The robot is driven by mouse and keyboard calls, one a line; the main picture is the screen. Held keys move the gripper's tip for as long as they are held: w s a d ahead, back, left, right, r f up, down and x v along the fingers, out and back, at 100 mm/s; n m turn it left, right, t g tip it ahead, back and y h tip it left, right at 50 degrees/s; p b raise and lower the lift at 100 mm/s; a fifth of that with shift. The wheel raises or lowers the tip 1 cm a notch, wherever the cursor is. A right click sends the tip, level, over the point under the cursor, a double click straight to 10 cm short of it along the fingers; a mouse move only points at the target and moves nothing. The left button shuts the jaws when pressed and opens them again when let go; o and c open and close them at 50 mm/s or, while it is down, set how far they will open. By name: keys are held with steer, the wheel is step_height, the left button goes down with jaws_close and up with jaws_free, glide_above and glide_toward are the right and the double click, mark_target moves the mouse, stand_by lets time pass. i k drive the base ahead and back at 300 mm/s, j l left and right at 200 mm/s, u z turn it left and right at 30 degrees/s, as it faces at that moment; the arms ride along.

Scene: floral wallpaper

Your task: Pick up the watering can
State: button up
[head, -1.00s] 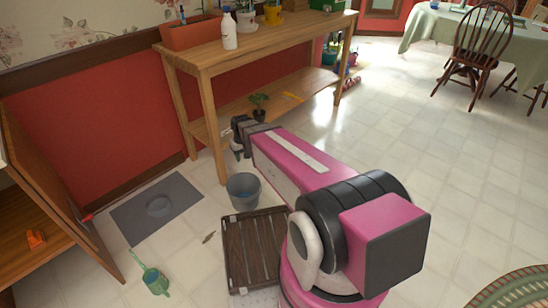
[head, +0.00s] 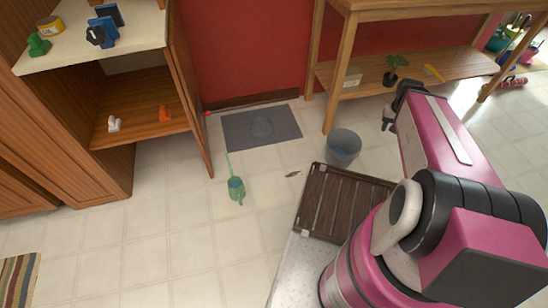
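The watering can (head: 236,187) is small and green with a long thin spout. It stands on the tiled floor near the middle of the head view, just right of the open cabinet door. My gripper (head: 387,122) is at the far end of my pink arm, to the upper right of the can and well apart from it, near the wooden table. The gripper is dark and small in the view. I cannot make out the gap between its fingers.
A grey bucket (head: 343,148) and a dark slatted crate (head: 334,205) stand between the can and my arm. A grey mat (head: 240,128) lies behind the can. The open cabinet door (head: 187,90) is at its left. The floor in front is clear.

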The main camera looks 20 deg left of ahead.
mark_target(234, 180)
steer(key=l+u, duration=0.15)
steer(key=u, duration=0.25)
steer(key=l+u, duration=0.15)
steer(key=u, duration=0.25)
steer(key=k+l+u, duration=0.1)
steer(key=u, duration=0.3)
steer(key=k+l+u, duration=0.1)
steer(key=u, duration=0.25)
steer(key=i+j+u, duration=0.25)
steer(key=u, duration=0.2)
steer(key=i+j+z, duration=0.1)
steer(key=z, duration=0.2)
steer(key=i+j+z, duration=0.1)
steer(key=j+z, duration=0.35)
steer(key=z, duration=0.15)
steer(key=k+l, duration=0.1)
steer(key=l, duration=0.35)
steer(key=k+l+u, duration=0.1)
steer(key=l, duration=0.35)
steer(key=k+l+u, duration=0.1)
steer(key=l, duration=0.35)
